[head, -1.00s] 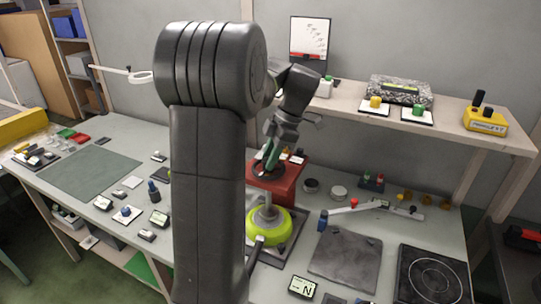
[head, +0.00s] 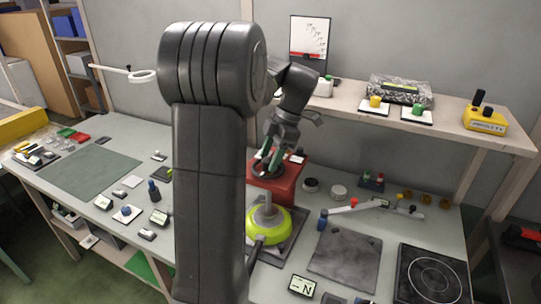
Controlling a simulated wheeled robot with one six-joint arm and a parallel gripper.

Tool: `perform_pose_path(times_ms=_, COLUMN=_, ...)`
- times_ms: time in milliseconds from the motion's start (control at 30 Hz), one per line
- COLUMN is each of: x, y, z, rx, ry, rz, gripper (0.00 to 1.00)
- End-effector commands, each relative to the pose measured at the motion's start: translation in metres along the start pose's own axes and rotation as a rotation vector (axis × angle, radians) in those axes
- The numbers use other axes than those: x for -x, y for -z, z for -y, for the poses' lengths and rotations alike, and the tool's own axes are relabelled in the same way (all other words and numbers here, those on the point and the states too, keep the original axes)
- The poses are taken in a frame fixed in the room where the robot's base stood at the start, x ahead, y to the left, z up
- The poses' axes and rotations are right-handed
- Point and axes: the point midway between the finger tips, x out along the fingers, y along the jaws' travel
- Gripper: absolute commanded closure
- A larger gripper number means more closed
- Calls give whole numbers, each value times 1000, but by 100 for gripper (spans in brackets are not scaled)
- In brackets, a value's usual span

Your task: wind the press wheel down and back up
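A lime-green round wheel-like part (head: 276,228) with a grey hub and a dark bar at its front stands on a dark plate (head: 288,250). I take it for the press wheel, but cannot be sure. Behind it is a red box (head: 287,188) with a dark round part on top. My gripper (head: 268,164) is just over this dark part, behind and above the lime wheel. Its two green fingers appear apart, with nothing seen between them. Whether they touch the dark part cannot be told. My arm hides the area left of the wheel.
A display marked N (head: 302,286) lies in front of the wheel. A grey plate (head: 345,254) and a hotplate (head: 433,273) lie to the right. A raised shelf (head: 450,122) runs along the back right.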

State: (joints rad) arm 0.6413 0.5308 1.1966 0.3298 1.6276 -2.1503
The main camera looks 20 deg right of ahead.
Motion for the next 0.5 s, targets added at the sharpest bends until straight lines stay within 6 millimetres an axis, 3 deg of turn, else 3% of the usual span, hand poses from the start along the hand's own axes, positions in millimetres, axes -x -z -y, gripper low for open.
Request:
perform_pose_path(times_ms=267, x=5, y=0, z=0, rx=0, ry=0, rz=0, gripper=48)
perform_pose_path(times_ms=500, x=48, y=-1, z=0, rx=-1, ry=-4, rz=2, gripper=48)
